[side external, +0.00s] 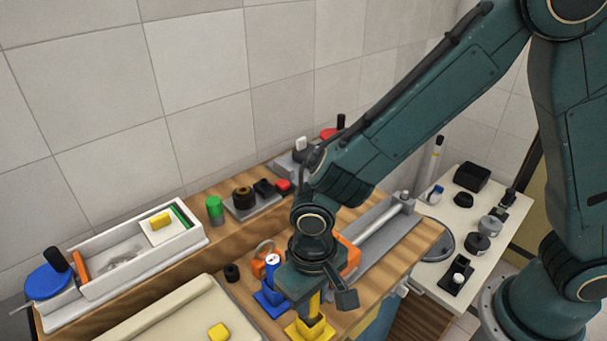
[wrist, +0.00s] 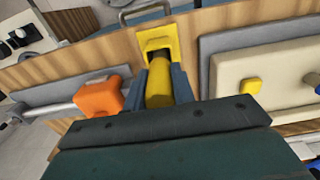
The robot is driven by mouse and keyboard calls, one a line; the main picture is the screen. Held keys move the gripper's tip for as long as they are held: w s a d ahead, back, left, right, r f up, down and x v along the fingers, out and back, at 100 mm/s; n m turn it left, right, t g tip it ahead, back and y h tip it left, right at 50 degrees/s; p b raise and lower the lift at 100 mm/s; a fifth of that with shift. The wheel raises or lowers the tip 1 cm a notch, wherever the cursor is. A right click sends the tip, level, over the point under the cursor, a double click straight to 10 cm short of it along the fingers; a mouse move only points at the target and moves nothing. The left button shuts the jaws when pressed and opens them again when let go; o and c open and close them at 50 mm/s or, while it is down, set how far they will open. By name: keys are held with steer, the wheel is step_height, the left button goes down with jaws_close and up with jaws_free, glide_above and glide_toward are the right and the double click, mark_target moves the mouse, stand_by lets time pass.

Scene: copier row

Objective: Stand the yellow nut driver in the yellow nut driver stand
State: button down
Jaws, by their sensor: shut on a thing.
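The yellow nut driver (wrist: 158,90) is between the fingers of my gripper (wrist: 161,84), which is shut on it. In the side view the driver (side external: 315,304) hangs roughly upright below my gripper (side external: 318,292). The yellow nut driver stand (side external: 310,331) is directly below, near the front edge of the bench. In the wrist view the stand (wrist: 157,31) lies just beyond the driver's far end, lined up with it. My gripper hides part of the driver, and I cannot tell whether its tip is inside the stand.
A blue stand (side external: 270,305) with a blue item in it is just left of the yellow one. An orange block (side external: 349,257) on a grey rail stands close behind my gripper. A cream tray (side external: 165,318) with a yellow piece (side external: 218,331) lies at the left.

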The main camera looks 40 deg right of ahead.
steer(key=shift+f, duration=0.8)
steer(key=shift+f, duration=0.3)
stand_by(0.6)
steer(key=c, duration=1.1)
jaws_free()
steer(key=shift+r, duration=0.15)
step_height(320, 180, up, 14)
steer(key=shift+f, duration=0.25)
steer(key=shift+d+r, duration=0.1)
